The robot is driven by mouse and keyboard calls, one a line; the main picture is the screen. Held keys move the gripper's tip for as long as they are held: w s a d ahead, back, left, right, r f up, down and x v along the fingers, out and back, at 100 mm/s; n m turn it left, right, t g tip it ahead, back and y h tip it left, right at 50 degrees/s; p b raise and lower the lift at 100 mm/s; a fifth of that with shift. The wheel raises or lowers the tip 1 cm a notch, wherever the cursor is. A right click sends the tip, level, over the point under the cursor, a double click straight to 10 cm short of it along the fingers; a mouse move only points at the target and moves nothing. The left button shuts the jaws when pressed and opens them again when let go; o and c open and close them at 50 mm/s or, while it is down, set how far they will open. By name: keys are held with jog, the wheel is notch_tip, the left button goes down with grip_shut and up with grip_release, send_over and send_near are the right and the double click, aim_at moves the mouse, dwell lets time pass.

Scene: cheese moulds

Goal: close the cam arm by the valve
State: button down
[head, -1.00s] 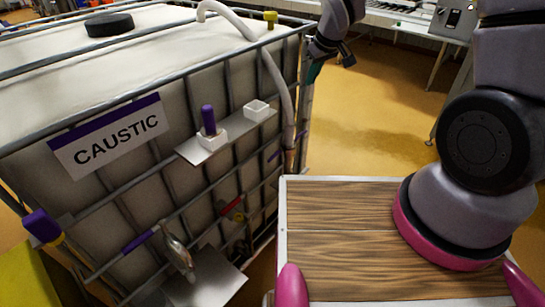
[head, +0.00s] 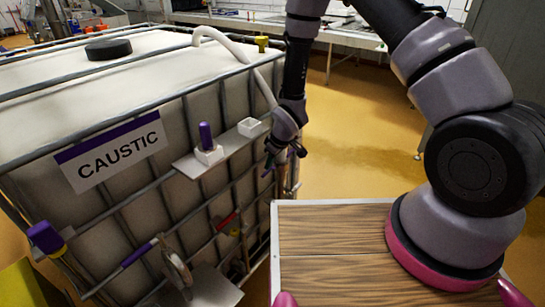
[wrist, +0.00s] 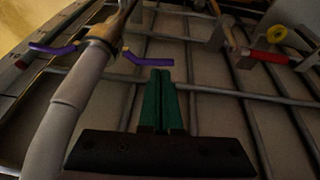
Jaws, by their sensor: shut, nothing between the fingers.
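The hose coupling (wrist: 103,38) is tan and sits at the end of the pale hose (wrist: 65,115) in the wrist view. Two purple cam arms stick out from it: one to the left (wrist: 52,48), one to the right (wrist: 148,59), on the side of the red-handled valve (wrist: 264,57). The valve's red handle also shows in the head view (head: 227,220). My gripper (wrist: 161,78) is shut and empty, its green fingers just below the right cam arm's outer end in the picture; contact cannot be told. In the head view my gripper (head: 270,168) hangs beside the tank's corner and hides the coupling.
The caged white tank carries a CAUSTIC sign (head: 110,150) and a small shelf (head: 190,165) with a purple-handled item (head: 206,137) and a white cup (head: 250,127). Yellow floor (head: 350,130) is open to the right.

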aim_at(265, 175)
jog(key=shift+x, duration=1.3)
jog(key=shift+s+a+f+t+h, duration=0.15)
jog(key=shift+s+f+t+h, duration=0.15)
jog(key=shift+t+h, duration=0.15)
jog(key=shift+s+a+f+n+t+h, duration=0.15)
jog(key=shift+f+n+t+h, duration=0.1)
jog(key=shift+f+t, duration=0.15)
jog(key=shift+s+a+f+n+t+h, duration=0.2)
jog(key=shift+f+t, duration=0.1)
jog(key=shift+t, duration=0.15)
notch_tip(265, 175, down, 8)
jog(key=w+t+h, duration=0.1)
jog(key=t+h, duration=0.1)
jog(key=t, duration=0.1)
jog(key=shift+d+n, duration=0.35)
jog(key=shift+d, duration=0.15)
jog(key=shift+w+f, duration=0.1)
jog(key=shift+f, duration=0.05)
dwell(0.4)
